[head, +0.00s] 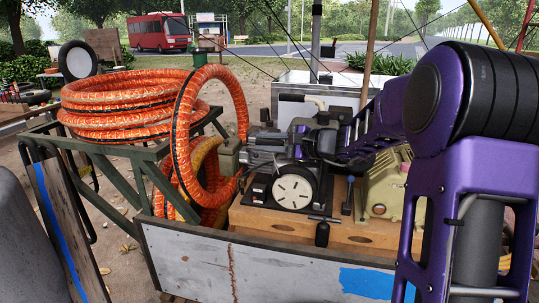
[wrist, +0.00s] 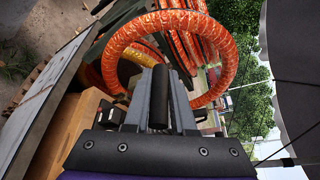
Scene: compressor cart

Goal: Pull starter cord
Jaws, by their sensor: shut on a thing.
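The engine unit with a round white slotted starter face (head: 293,191) sits on the cart. My gripper (head: 258,153) reaches in from the right, above and left of that face, its grey fingers pointing left. In the wrist view my gripper (wrist: 160,85) is shut on a black cylindrical handle (wrist: 158,100), which lies between the two grey fingers. I take it for the starter cord's handle. I cannot make out the cord itself in either view. My purple arm hides part of the engine's back.
An orange hose coil (head: 135,88) rests on a green frame at left, with a loop (head: 180,140) hanging beside my gripper. A black-gripped T-shaped tool (head: 322,234) stands at the wooden block's front. A beige machine (head: 385,188) is at right. The cart's grey side panel (head: 190,262) borders the front.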

